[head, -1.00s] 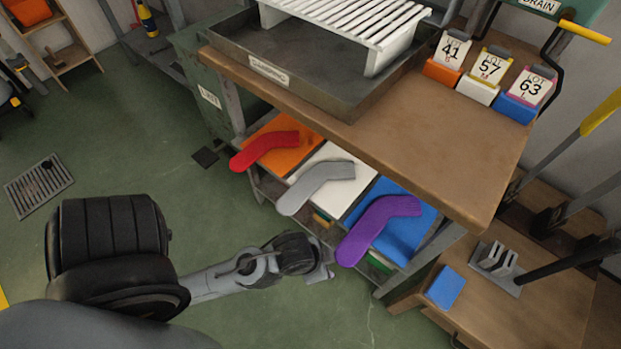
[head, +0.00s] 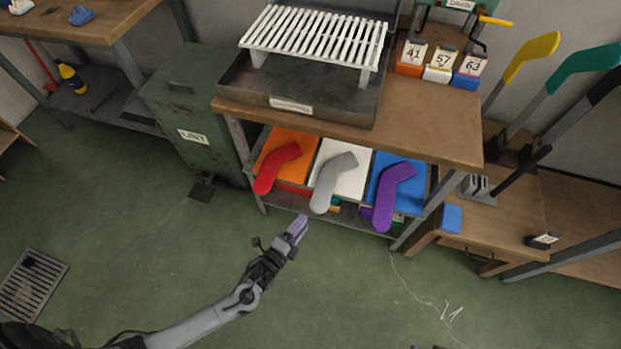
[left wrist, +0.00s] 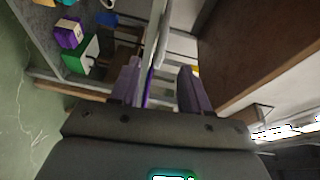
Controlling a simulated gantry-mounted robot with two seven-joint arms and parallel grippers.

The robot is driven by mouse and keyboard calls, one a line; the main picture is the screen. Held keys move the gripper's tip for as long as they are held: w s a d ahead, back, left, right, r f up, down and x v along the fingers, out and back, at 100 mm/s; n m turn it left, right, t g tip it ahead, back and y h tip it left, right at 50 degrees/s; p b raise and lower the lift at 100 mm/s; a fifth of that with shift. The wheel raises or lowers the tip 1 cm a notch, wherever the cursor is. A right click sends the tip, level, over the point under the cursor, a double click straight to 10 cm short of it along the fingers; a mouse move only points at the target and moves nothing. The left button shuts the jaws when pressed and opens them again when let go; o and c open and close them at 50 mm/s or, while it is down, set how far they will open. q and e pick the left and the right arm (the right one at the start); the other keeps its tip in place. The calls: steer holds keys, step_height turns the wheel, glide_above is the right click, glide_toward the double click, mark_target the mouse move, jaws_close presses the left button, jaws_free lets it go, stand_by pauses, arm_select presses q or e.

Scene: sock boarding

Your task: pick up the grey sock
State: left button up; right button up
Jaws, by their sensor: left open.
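The grey sock (head: 332,182) lies on the white panel (head: 350,178) of the shelf under the workbench, its toe hanging over the front edge. It is between the red sock (head: 276,168) on the orange panel and the purple sock (head: 391,197) on the blue panel. My left gripper (head: 300,228) is in front of and below the shelf, left of the grey sock and apart from it. In the left wrist view its two fingers (left wrist: 160,85) are apart with no sock clearly between them. My right gripper is not in view.
The workbench top (head: 430,125) overhangs the shelf and carries a tray with a white rack (head: 315,40) and several lot cards. A green bin (head: 190,110) stands left. A side table (head: 510,215) with a blue block (head: 452,218) stands right.

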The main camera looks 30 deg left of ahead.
mark_target(321, 200)
arm_select(q)
steer(key=shift+m+t, duration=0.3)
steer(key=shift+m, duration=0.2)
steer(key=w+b, duration=0.1)
steer(key=w, duration=0.1)
steer(key=w+b, duration=0.1)
steer(key=w, duration=0.1)
steer(key=w+b, duration=0.1)
steer(key=w, duration=0.2)
steer(key=shift+d+f, duration=0.2)
steer(key=shift+d, duration=0.2)
steer(key=w+b, duration=0.1)
steer(key=w+d+b, duration=0.1)
steer(key=w, duration=0.1)
steer(key=shift+w+d+r+b, duration=0.1)
steer(key=shift+w+b, duration=0.3)
steer(key=shift+w, duration=0.1)
steer(key=shift+s, duration=0.1)
steer(key=shift+c, duration=0.3)
steer(key=c, duration=0.7)
